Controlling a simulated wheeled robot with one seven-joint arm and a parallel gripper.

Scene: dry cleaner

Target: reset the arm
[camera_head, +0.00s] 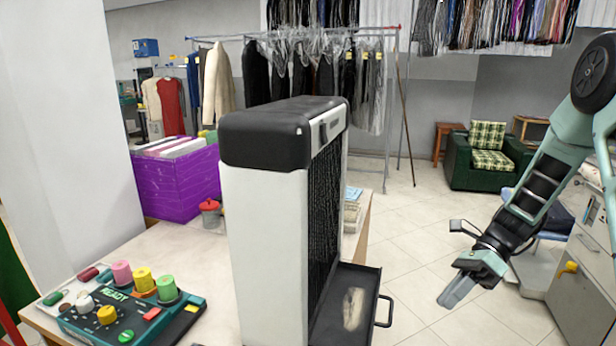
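My arm (548,180) reaches in from the right edge, teal and black, and slants down to the left. My gripper (450,298) hangs over the tiled floor, right of the white machine and pointing down and left. Its grey fingers look close together, but I cannot tell whether they are open or shut. I see nothing held between them.
A tall white machine with a black top (270,135) stands on the table (175,250), its black drawer (368,275) pulled out with a pale item inside. A button panel (130,310) sits front left. A grey cabinet (580,290) is right of my gripper. Floor between is clear.

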